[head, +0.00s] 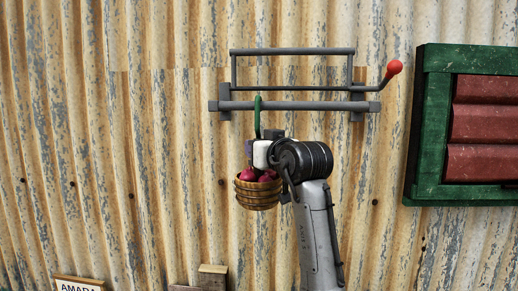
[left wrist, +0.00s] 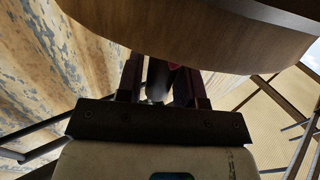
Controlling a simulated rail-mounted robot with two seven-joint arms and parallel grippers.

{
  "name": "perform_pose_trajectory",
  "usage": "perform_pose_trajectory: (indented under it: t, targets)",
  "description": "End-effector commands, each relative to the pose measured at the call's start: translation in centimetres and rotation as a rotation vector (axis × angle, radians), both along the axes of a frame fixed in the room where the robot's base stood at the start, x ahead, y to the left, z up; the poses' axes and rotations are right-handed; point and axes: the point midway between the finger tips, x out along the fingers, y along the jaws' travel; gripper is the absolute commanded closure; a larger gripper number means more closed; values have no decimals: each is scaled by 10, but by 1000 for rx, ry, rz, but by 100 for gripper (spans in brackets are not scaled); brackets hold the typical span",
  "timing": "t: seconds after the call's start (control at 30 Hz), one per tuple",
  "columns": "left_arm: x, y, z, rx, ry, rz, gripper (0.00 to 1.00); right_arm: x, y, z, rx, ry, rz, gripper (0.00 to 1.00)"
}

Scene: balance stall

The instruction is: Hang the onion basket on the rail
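The wooden onion basket (head: 258,201), with several red-purple onions (head: 262,175) in it, is in front of the corrugated wall below the grey rail (head: 308,106). Its green hook (head: 257,116) rises in front of the rail, and its top reaches over the rail's upper edge. My left gripper (head: 249,148) is just above the basket at the hook's lower part. My right gripper is out of view.
A frame bar with a red-knobbed crank (head: 393,67) sits above the rail. A green-framed red shutter (head: 480,120) is on the right. A sign (head: 78,284) and a wooden block (head: 212,276) stand at the bottom. The rail right of the hook is clear.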

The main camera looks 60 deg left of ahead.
Motion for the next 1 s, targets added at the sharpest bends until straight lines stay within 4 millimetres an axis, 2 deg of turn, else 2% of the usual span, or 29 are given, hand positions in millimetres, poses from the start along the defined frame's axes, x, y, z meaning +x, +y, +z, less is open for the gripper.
perform_pose_trajectory:
  t: [0.03, 0.2, 0.43, 0.57, 0.67, 1.0]
  targets:
    - [0, 0, 0, 0, 0, 0, 61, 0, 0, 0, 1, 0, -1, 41]
    - [0, 0, 0, -1, 0, 0, 45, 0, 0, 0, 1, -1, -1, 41]
    - [0, 0, -1, -2, 1, 0, 45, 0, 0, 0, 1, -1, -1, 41]
    - [1, -8, -2, -2, 0, -2, 45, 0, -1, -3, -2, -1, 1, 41]
    - [0, -21, -3, 0, -1, -3, 45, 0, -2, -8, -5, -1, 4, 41]
    - [-2, -88, -3, -1, -1, -3, 45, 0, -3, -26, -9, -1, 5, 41]
